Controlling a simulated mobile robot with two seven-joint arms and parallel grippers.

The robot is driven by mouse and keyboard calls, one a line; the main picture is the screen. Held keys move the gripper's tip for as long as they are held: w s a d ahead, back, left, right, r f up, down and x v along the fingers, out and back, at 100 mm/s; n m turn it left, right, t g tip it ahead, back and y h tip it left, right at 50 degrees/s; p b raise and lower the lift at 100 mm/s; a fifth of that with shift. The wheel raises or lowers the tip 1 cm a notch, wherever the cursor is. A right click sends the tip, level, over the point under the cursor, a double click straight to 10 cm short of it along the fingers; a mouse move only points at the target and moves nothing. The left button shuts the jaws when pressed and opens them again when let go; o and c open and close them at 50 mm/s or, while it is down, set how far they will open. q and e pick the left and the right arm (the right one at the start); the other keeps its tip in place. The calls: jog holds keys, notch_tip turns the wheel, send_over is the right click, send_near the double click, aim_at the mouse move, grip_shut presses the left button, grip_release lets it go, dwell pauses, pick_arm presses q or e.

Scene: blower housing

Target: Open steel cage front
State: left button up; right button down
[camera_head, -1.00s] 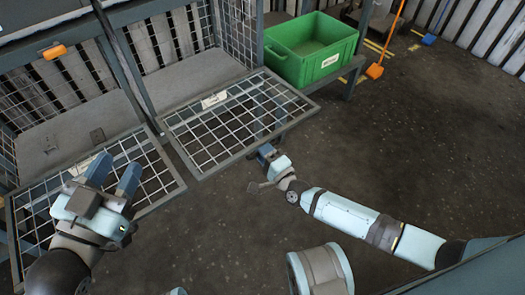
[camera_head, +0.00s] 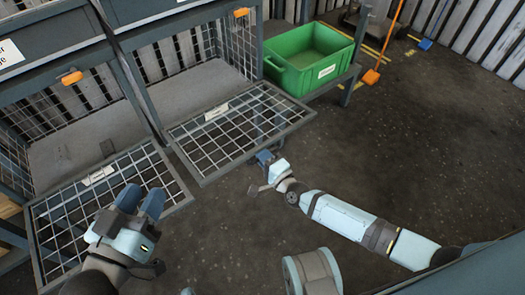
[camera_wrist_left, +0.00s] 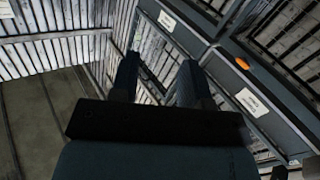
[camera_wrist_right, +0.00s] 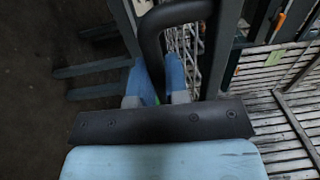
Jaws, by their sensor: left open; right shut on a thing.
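The steel cage has two mesh fronts hinged down and outward. The right front (camera_head: 216,112) lies lowered in front of its bay, and the left front (camera_head: 98,175) hangs lowered beside it. Their labels are too small to read. My right gripper (camera_head: 265,157) is at the outer edge of the right front. In the right wrist view its blue fingers (camera_wrist_right: 152,82) are shut on a dark curved handle (camera_wrist_right: 151,42). My left gripper (camera_head: 141,196) is open and empty over the left front in the head view; its spread fingers show in the left wrist view (camera_wrist_left: 157,80).
A green crate (camera_head: 308,58) stands on a low shelf just right of the cage. Orange latches (camera_head: 70,77) sit on the upper rail. A grey post (camera_head: 135,80) divides the bays. The dark floor (camera_head: 420,130) on the right is mostly clear; an orange-handled tool (camera_head: 372,75) stands behind.

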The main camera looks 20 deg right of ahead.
aim_at(262, 145)
notch_tip(262, 145, up, 4)
jog(key=p, duration=0.4)
jog(key=shift+w+f+g, duration=0.1)
jog(key=shift+f+g, duration=0.1)
jog(key=shift+g, duration=0.1)
jog(key=shift+a+r+p, duration=0.1)
jog(key=shift+r+p, duration=0.25)
jog(key=shift+p, duration=0.25)
jog(key=shift+r+p, duration=0.3)
jog(key=shift+r, duration=0.05)
jog(key=shift+w+r, duration=0.1)
jog(key=shift+r, duration=0.1)
pick_arm(q)
notch_tip(262, 145, up, 6)
jog(key=a+n+t, duration=0.1)
jog(key=t, duration=0.1)
jog(key=shift+s+y, duration=0.2)
jog(key=shift+y, duration=0.1)
jog(key=shift+a, duration=0.1)
